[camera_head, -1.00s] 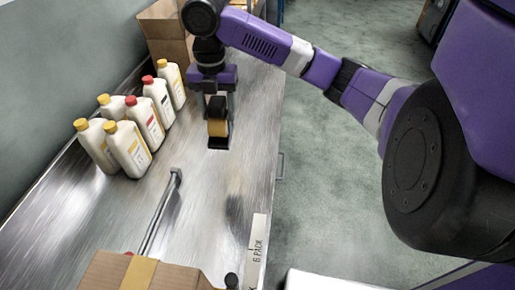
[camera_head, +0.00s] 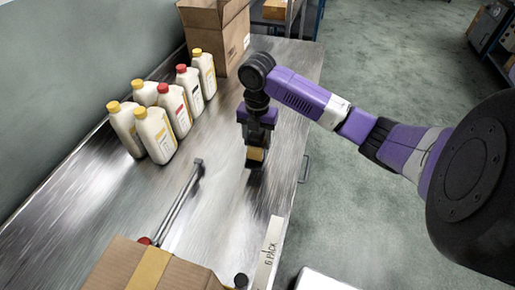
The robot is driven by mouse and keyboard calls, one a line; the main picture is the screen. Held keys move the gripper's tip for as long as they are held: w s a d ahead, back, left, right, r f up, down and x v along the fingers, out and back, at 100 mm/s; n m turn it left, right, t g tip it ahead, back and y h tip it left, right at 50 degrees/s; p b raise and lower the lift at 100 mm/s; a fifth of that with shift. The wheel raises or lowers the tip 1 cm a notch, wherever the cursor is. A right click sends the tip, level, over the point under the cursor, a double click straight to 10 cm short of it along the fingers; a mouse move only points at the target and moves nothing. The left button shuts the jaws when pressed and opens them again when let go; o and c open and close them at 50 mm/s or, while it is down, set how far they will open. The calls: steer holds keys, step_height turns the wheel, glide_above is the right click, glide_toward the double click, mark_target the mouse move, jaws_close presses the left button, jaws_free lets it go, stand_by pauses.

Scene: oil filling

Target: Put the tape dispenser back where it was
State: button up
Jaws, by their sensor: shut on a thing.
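The tape dispenser (camera_head: 256,155) is a small dark thing with a tan roll of tape. It hangs under my gripper (camera_head: 257,141) over the right part of the metal table (camera_head: 225,200). My gripper points down and is shut on the dispenser. A dark patch shows just below the dispenser. I cannot tell whether it touches the tabletop.
Several white bottles (camera_head: 156,135) with red and yellow caps stand at the left. An open cardboard box (camera_head: 216,40) stands at the back. A metal bar (camera_head: 180,202) lies in front.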

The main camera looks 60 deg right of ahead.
steer(key=shift+f, duration=2.4)
steer(key=shift+f, duration=0.2)
steer(key=o, duration=1.3)
steer(key=shift+r, duration=0.1)
step_height(320, 180, up, 12)
steer(key=shift+r+b, duration=0.15)
steer(key=shift+b, duration=0.55)
